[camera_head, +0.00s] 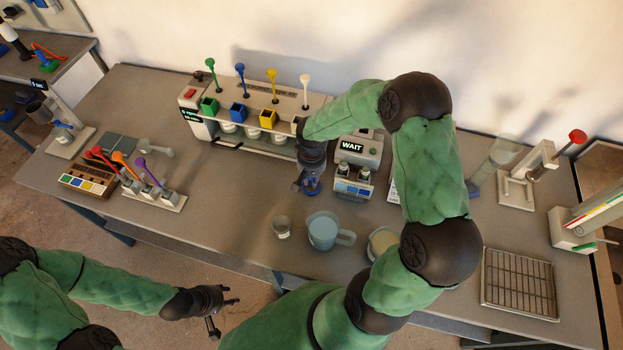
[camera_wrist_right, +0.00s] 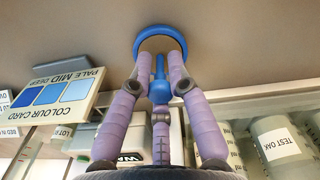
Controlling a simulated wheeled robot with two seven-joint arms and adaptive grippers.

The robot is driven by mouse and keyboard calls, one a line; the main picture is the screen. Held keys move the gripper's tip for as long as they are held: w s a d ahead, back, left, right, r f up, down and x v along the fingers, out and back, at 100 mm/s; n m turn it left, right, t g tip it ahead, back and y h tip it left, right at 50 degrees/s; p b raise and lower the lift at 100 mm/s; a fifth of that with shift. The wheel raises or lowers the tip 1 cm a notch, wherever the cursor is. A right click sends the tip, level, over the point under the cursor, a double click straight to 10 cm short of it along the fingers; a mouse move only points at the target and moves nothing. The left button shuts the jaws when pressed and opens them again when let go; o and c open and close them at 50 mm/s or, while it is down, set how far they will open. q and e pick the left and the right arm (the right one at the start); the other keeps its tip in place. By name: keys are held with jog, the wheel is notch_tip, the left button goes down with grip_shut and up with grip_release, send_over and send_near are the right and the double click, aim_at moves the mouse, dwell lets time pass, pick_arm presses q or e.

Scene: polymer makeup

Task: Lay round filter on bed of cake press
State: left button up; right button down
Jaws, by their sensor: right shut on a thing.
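My right gripper (camera_head: 309,178) is over the middle of the table. In the right wrist view the right gripper (camera_wrist_right: 160,88) has its fingers closed around the upright blue stem of a blue-rimmed round piece (camera_wrist_right: 160,31), which looks like the round filter. My left gripper (camera_head: 226,311) is open and empty off the table's front edge.
A dispenser (camera_head: 245,110) with coloured hoppers and a WAIT box (camera_head: 359,149) stand behind the right gripper. A small cup (camera_head: 282,227), a jug (camera_head: 324,231) and a wire rack (camera_head: 519,283) are in front. My right arm crosses the table.

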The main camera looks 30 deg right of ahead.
jog(key=shift+f, duration=0.15)
jog(key=c, duration=1.2)
grip_release()
